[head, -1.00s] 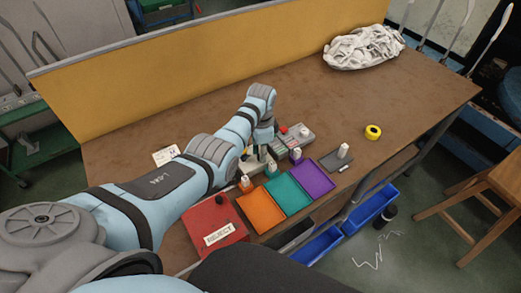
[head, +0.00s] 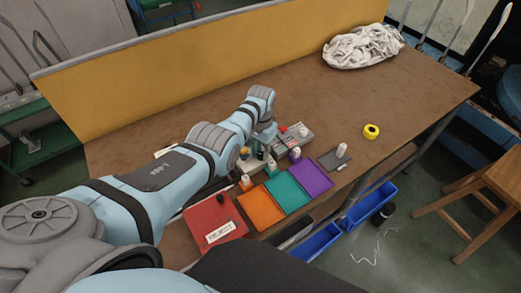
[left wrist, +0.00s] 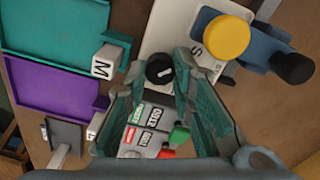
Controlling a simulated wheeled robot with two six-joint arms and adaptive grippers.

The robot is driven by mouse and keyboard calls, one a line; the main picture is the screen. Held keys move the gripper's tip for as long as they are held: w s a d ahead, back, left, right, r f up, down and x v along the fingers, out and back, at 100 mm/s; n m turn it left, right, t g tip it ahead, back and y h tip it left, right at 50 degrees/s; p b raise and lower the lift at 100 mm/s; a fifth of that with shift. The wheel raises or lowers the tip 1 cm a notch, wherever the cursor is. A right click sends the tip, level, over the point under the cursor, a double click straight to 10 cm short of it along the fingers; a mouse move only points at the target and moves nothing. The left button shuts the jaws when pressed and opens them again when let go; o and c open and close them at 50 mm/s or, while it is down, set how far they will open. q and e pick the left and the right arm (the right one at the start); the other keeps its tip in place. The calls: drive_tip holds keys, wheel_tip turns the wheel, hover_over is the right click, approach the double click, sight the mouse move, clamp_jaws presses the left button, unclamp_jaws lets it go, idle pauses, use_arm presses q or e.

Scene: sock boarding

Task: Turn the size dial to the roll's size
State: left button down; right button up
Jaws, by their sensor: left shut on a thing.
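The size dial (left wrist: 160,70) is a small black round knob with a white pointer mark, seen in the left wrist view on a light panel (left wrist: 165,30). My left gripper (left wrist: 162,78) has its fingertips on either side of the dial and is shut on it. In the head view the left gripper (head: 263,146) is small and partly hidden by its own arm, at the left end of the grey control box (head: 297,133). A letter S shows on the panel beside a yellow round top (left wrist: 226,37). The roll's size cannot be told for certain. The right gripper is out of view.
Orange (head: 260,208), teal (head: 288,192) and purple (head: 311,177) trays lie in front of the box, with a red reject tray (head: 212,222) to the left. A yellow roll (head: 371,131) and white cloth pile (head: 363,46) lie right. Green (left wrist: 180,135) and red (left wrist: 166,153) buttons are near the gripper.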

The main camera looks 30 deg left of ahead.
sight(261, 153)
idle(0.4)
use_arm(q)
drive_tip(key=c, duration=1.4)
unclamp_jaws()
drive_tip(key=shift+w, duration=0.15)
drive_tip(key=shift+o, duration=0.2)
wheel_tip(261, 153, up, 12)
drive_tip(key=shift+f, duration=0.1)
